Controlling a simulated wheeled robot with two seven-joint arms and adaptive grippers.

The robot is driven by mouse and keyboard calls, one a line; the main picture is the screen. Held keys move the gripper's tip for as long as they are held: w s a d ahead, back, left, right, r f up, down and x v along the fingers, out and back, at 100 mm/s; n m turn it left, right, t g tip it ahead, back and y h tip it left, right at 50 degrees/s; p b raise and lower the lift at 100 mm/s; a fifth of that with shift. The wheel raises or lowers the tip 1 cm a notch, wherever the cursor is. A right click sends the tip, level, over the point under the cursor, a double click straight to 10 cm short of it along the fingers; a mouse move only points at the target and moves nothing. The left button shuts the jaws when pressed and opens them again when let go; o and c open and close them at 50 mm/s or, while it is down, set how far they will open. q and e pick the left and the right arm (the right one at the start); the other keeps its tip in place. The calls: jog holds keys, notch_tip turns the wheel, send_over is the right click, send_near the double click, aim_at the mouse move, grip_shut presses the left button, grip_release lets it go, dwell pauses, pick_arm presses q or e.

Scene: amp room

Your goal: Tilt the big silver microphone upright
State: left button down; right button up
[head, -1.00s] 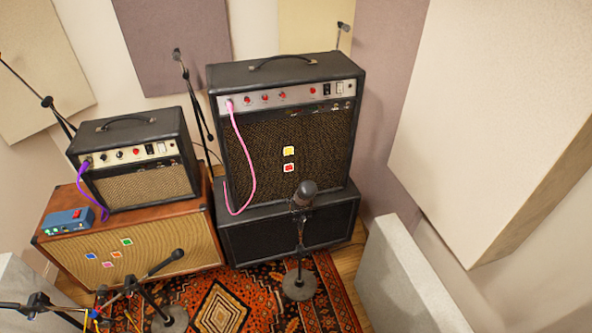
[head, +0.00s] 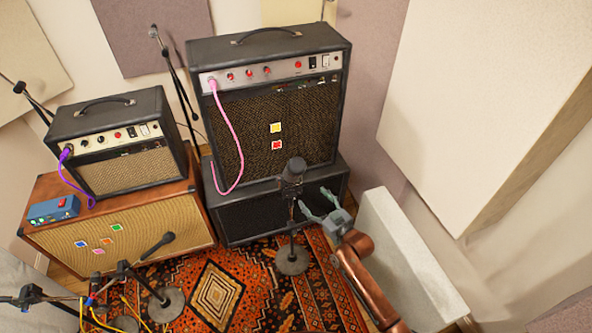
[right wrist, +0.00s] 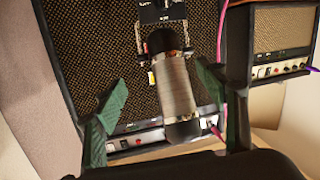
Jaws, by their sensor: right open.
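The big silver microphone (head: 293,170) sits on a short stand with a round base (head: 292,260), in front of the tall amp. In the right wrist view its silver, ribbed body (right wrist: 173,85) lies between the two green fingers, as seen from the camera. My right gripper (head: 316,203) is open and empty, just right of and below the microphone head in the head view. No contact with the microphone is clear. The microphone's exact tilt is hard to tell. My left gripper is not in view.
A tall black amp (head: 275,105) stands on a black cabinet (head: 275,212) behind the microphone. A smaller amp (head: 117,145) and brown cabinet (head: 120,225) stand left. A dark microphone (head: 157,245) on a boom is at lower left. A pale panel (head: 405,255) stands right.

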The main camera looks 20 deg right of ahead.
notch_tip(320, 180, up, 9)
jog(key=w+a+n+t+y, duration=0.1)
jog(key=w+a, duration=0.1)
jog(key=b, duration=0.1)
send_over(296, 180)
jog(key=shift+s+f, duration=0.2)
